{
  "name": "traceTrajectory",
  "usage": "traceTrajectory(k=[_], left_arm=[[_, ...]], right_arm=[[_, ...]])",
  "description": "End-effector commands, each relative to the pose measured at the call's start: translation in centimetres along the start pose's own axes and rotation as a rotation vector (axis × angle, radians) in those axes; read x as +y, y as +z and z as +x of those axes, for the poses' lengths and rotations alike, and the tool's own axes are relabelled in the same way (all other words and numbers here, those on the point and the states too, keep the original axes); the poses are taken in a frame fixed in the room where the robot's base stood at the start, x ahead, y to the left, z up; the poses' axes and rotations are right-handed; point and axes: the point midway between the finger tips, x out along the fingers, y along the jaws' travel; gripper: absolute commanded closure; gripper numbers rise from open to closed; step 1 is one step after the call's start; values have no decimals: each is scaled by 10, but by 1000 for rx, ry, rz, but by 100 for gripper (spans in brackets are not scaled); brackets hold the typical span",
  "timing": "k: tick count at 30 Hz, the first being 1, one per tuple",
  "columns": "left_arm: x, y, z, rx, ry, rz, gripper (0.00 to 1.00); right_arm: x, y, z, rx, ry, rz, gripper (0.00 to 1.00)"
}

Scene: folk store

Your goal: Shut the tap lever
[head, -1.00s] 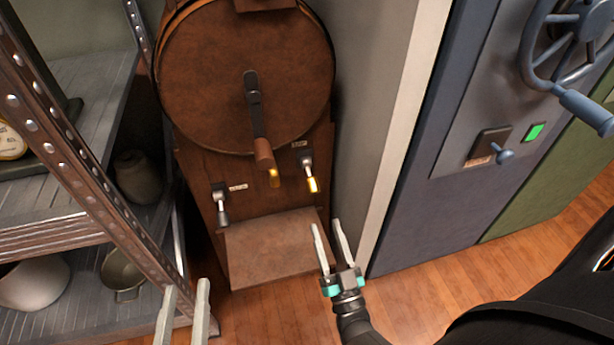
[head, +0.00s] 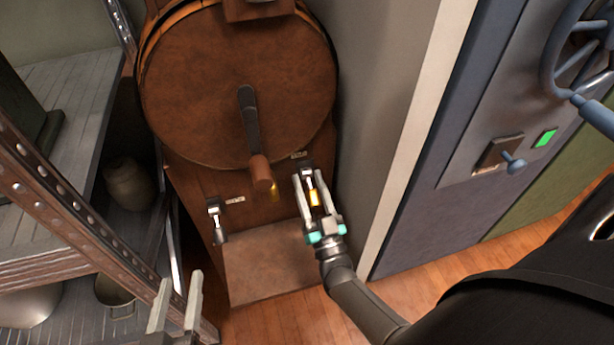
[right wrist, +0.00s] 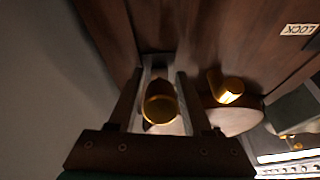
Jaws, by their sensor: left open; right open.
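The lever with a brass tip (head: 314,197) hangs at the right on the front of a wooden barrel stand. I take it for the tap lever; its small label is unreadable in the head view. My right gripper (head: 310,177) is open, with one finger on each side of this lever. In the right wrist view the brass tip (right wrist: 160,104) shows between the spread fingers; contact cannot be told. A second, silver-grey lever (head: 219,226) hangs at the left of the stand. My left gripper (head: 178,285) is open and empty, low at the left.
The barrel (head: 200,90) has a crank with a wooden grip (head: 261,172), left of my right gripper. A brass spout (right wrist: 225,90) is beside it. A metal shelf (head: 75,205) stands left; a blue panel (head: 430,215) stands right.

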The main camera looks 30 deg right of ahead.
Motion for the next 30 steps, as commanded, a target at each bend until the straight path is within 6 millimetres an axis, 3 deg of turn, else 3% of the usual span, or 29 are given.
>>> traceTrajectory(k=[10,23,30], left_arm=[[-1,1,0,-12,-3,3,50],[-1,0,0,-11,-2,2,50],[-1,0,0,-10,-2,2,50]], right_arm=[[0,0,0,0,0,0,51],[0,0,0,0,0,0,98],[0,0,0,0,0,0,100]])
